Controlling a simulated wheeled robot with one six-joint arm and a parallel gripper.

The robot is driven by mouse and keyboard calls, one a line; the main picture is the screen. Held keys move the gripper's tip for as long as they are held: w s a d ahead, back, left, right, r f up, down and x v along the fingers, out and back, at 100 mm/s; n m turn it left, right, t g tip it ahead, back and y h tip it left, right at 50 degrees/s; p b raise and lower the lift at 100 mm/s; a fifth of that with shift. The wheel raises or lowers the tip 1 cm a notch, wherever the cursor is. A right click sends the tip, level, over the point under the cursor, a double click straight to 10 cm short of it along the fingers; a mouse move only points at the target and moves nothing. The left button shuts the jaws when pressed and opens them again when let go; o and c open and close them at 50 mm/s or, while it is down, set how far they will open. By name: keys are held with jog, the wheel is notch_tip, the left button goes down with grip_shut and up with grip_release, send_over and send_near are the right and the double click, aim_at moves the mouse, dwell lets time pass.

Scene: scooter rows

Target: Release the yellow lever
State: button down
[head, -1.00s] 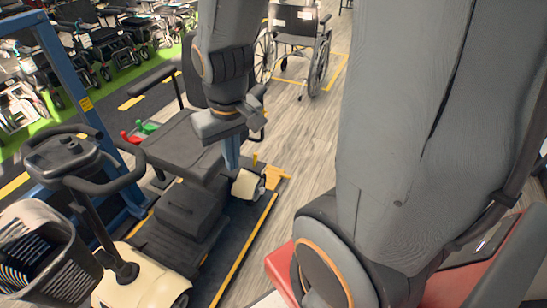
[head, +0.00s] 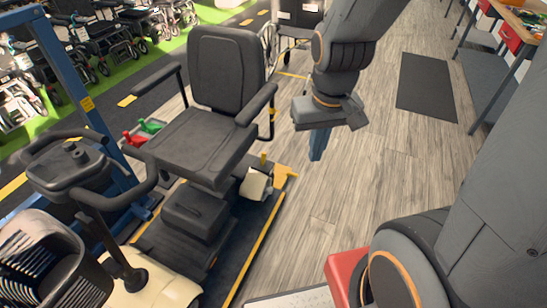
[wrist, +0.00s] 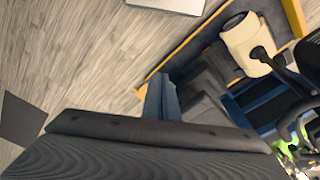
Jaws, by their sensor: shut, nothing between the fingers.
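The yellow lever (head: 263,160) is a small upright post low at the rear of the mobility scooter, just above a cream rounded part (head: 257,183). My gripper (head: 319,145) has blue fingers pointing down, closed together and empty. In the head view it appears to the right of the lever and higher in the picture, with floor behind it and clearly apart from the lever. In the wrist view the closed fingers (wrist: 161,97) point toward the platform edge, and the cream part (wrist: 250,42) lies to the upper right. I cannot make out the lever there.
The scooter's black seat (head: 205,140) and armrest stand left of my gripper. Red (head: 135,137) and green (head: 151,126) handles show beyond the seat. A blue frame post (head: 75,90) stands at left. Wooden floor to the right is clear up to a dark mat (head: 426,87).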

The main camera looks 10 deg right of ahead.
aim_at(263, 159)
jog(key=w+d+f+m+t+b, duration=0.3)
jog(key=w+f+m+t+b, duration=0.1)
jog(key=w+f+b, duration=1.15)
jog(key=w+d+f+m+t+b, duration=0.4)
jog(key=w+f+b, duration=0.8)
jog(key=w+f, duration=0.6)
jog(key=w+f+m+t+y+b, duration=0.1)
jog(key=w+f+m+y+b, duration=0.1)
jog(key=w+f+b, duration=0.4)
jog(key=w+f+m+t+y+b, duration=0.2)
jog(key=w+f+b, duration=0.4)
jog(key=f+b, duration=0.4)
jog(key=w+f+m+t+y+b, duration=0.2)
jog(key=w+f+m+b, duration=0.2)
jog(key=w+f+b, duration=0.3)
notch_tip(263, 159, down, 6)
jog(key=shift+r+y+b, duration=0.25)
jog(key=shift+y+b, duration=0.15)
jog(key=shift+b, duration=0.35)
jog(key=w+a+b, duration=0.4)
jog(key=w+a+f+b, duration=0.1)
jog(key=w+a+b, duration=0.1)
jog(key=w, duration=0.1)
jog(key=shift+w, duration=0.1)
jog(key=shift+s+a+r+b, duration=0.3)
jog(key=shift+s+a+b, duration=0.15)
